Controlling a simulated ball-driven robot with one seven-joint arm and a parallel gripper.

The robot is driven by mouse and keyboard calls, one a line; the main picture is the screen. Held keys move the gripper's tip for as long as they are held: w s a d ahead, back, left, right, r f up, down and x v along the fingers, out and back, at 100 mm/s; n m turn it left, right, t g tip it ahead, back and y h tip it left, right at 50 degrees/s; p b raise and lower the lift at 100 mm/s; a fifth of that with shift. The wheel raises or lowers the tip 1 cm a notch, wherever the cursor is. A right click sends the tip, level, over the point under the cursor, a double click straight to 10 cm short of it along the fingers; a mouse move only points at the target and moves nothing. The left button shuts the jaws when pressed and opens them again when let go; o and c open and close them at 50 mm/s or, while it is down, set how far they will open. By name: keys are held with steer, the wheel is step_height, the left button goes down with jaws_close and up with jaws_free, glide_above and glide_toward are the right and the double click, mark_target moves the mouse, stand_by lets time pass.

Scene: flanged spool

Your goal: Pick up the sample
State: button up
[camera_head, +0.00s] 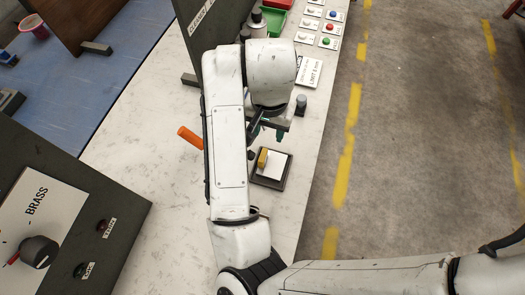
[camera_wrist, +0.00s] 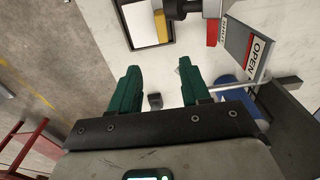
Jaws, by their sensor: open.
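No label marks the sample, so I cannot tell for certain which piece it is. A dark spool-like piece (camera_wrist: 178,9) with a wider end lies at the top of the wrist view, cut off by the edge. A small dark grey piece (camera_wrist: 155,100) stands on the bench and shows between my fingers, lower down; I cannot tell its distance. A grey upright cylinder (camera_head: 301,104) stands right of my gripper in the head view. My gripper (camera_wrist: 158,68) is open and empty with green fingers; in the head view it is partly hidden by my arm (camera_head: 268,132).
A dark-rimmed tray (camera_head: 271,184) with a white inside holds a yellow block (camera_head: 263,158). An orange handle (camera_head: 190,138) juts out left of my arm. An OPEN-labelled box (camera_wrist: 247,45) and a blue round thing (camera_wrist: 228,88) stand at right in the wrist view.

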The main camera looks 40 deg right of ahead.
steer(key=b, duration=0.2)
glide_above(263, 153)
step_height(263, 153, down, 5)
steer(key=shift+s+d+f, duration=0.1)
steer(key=shift+d, duration=0.05)
steer(key=shift+f+p, duration=0.8)
steer(key=shift+f, duration=2.2)
jaws_close()
steer(key=shift+r, duration=0.1)
